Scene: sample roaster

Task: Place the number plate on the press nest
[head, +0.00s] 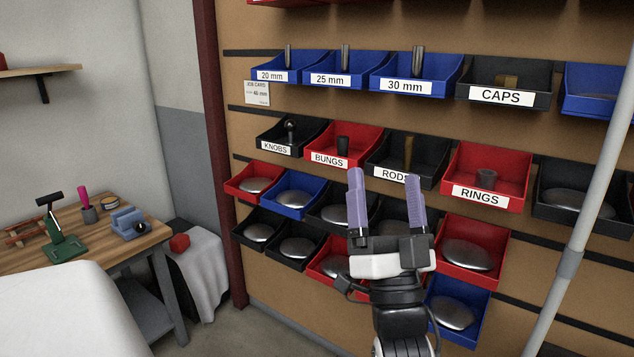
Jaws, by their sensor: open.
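My gripper (385,180) is in the middle of the head view, raised in front of the bin wall. Its two purple fingers point up and stand apart, with nothing between them. I cannot make out a number plate in this view. A small green press (65,242) with a black top stands on the wooden bench at the left, far from my gripper. Its nest is too small to tell apart.
Rows of bins hang on the wall, including the RINGS bin (488,178) and CAPS bin (504,84). A job card (256,93) hangs there. A grey pole (584,210) crosses the right side. A blue block (127,222) stands on the bench (105,254).

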